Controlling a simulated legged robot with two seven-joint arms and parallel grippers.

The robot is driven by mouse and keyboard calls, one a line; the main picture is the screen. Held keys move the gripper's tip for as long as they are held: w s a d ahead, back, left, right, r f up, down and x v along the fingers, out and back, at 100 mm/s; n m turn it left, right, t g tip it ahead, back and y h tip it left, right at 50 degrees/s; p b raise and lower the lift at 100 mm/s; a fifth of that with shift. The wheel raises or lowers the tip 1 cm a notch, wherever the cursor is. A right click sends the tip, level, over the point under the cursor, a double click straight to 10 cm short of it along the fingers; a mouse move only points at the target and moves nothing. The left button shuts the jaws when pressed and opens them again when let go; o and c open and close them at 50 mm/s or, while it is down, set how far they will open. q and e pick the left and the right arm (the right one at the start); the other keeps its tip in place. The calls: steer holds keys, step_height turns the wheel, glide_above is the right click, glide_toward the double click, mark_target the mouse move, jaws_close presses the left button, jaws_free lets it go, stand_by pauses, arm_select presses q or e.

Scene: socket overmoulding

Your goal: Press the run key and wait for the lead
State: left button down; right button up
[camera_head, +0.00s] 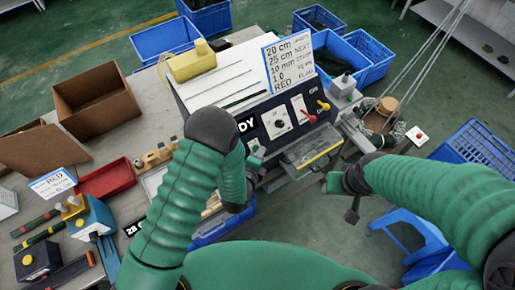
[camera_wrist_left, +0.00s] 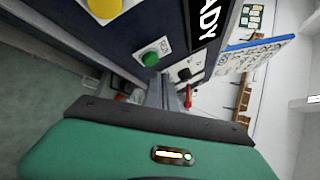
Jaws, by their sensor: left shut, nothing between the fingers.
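The machine (camera_head: 240,85) stands at the middle of the head view, its front panel bearing a sign of which "DY" shows. In the left wrist view a round green key (camera_wrist_left: 150,58) sits on the dark panel below a yellow one. My left gripper (camera_head: 257,172) is close to the panel front, partly hidden by my forearm. In the left wrist view its fingers (camera_wrist_left: 167,93) are shut and empty, a little beside the green key; contact cannot be made out. My right gripper (camera_head: 353,200) hangs clear of the machine, its jaw state unclear. No lead can be made out.
A tray with a clear cover (camera_head: 312,150) juts from the machine's front. A red tray (camera_head: 106,180), cardboard box (camera_head: 92,98) and tools lie on the bench at left. Blue crates (camera_head: 167,36) stand behind. A stool-like spool (camera_head: 381,115) with hanging cables is at right.

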arm_select(q)
steer(key=shift+w+f+b, duration=0.2)
steer(key=shift+f+b, duration=0.05)
steer(key=shift+b, duration=0.05)
stand_by(0.8)
steer(key=shift+w+a+f, duration=0.1)
steer(key=shift+a+f, duration=0.05)
steer(key=shift+a, duration=0.15)
